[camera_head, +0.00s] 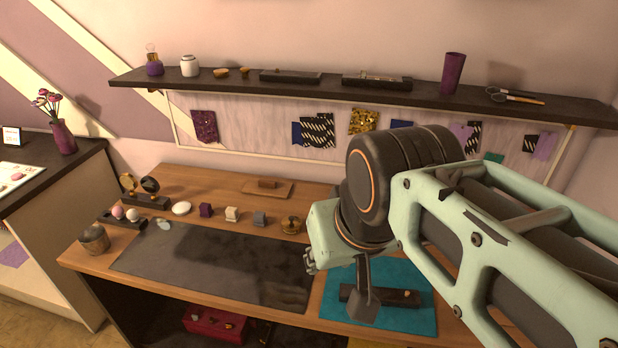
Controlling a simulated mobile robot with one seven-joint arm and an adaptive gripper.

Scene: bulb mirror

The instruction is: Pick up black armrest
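A long dark block (405,298), which looks like the black armrest, lies on the teal mat (419,322) at the right of the wooden workbench. A small brownish detail shows at its right end. My gripper (362,306) hangs from my arm in front of the block and hides part of its left half. Only one dark finger shape shows clearly. I cannot tell whether it is open or shut, or whether it touches the block.
A dark grey mat (215,262) covers the bench's middle. Small blocks, including a purple one (206,210), stand behind it. A wooden board (284,192) lies farther back. Above runs a black shelf (300,90) with jars and a purple vase (453,73). My arm hides the right side.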

